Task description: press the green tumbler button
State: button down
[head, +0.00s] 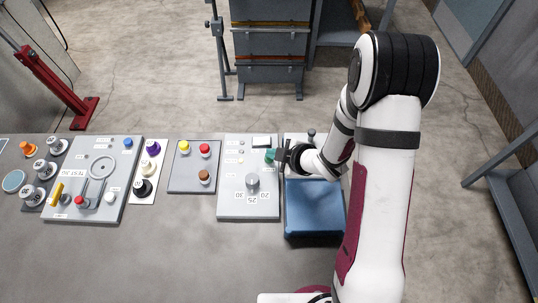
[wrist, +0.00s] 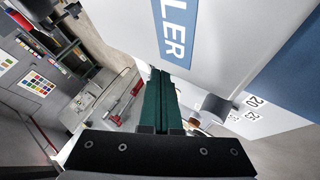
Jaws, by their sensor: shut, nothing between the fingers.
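My gripper (head: 271,156) is over the right edge of the grey panel (head: 233,205) with the dial, pointing left. In the wrist view its two dark green fingers (wrist: 159,100) lie together with nothing between them. A teal patch shows at the fingers' end in the head view; I cannot tell whether it is the fingers or the green tumbler button. No separate green button shows in the wrist view. A blue label (wrist: 173,30) reading "LER" lies close above the fingers there. Whether the fingers touch anything is not clear.
A grey dial knob (head: 252,181) with 20, 25 and 30 marks stands below-left of the gripper, also in the wrist view (wrist: 216,108). A blue bin (head: 314,208) is at the right. A panel with yellow, red and brown buttons (head: 180,180) is left. The bench front is clear.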

aim_at(273, 162)
jog(key=shift+r, duration=0.85)
jog(key=shift+r, duration=2.5)
